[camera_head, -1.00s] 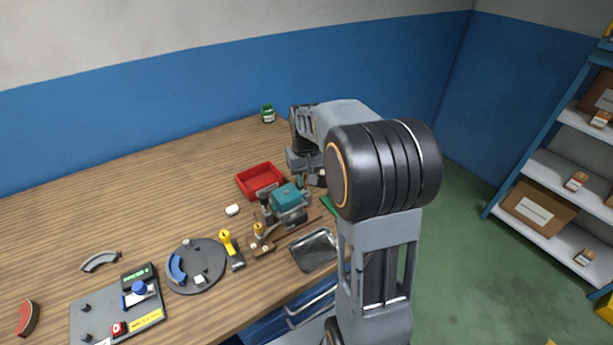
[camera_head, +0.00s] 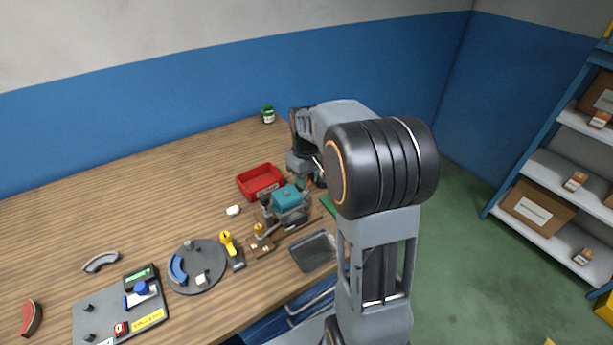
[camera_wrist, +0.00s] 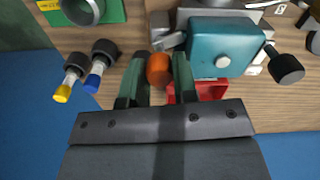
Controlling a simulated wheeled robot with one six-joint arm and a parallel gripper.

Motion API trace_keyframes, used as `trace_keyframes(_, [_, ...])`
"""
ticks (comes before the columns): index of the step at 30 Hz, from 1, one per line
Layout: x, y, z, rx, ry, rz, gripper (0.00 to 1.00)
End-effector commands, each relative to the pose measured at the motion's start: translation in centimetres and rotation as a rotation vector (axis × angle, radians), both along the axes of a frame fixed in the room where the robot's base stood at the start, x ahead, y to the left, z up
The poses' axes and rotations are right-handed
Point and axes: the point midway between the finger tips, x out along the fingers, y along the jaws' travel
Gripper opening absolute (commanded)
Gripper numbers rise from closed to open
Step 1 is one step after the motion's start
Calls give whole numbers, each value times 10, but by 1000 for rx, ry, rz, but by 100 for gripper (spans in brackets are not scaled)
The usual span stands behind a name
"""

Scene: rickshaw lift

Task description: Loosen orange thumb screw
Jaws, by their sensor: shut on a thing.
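The orange thumb screw (camera_wrist: 159,70) shows in the wrist view, between the green fingertips of my gripper (camera_wrist: 160,76). My gripper is shut on its orange head.
A red bin (camera_head: 260,181) is behind the fixture, and a metal tray (camera_head: 314,251) is in front. In the wrist view a green plate (camera_wrist: 112,12) and black-capped tools with yellow (camera_wrist: 64,92) and blue (camera_wrist: 94,80) ends are at the left. A black knob (camera_wrist: 286,68) is at the right.

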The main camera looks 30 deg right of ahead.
Motion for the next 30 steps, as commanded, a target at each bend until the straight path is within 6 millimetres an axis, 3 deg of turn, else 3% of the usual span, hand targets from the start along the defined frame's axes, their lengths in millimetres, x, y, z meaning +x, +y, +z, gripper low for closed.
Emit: trace_keyframes(30, [0, 0, 1, -1, -3, 926, 3])
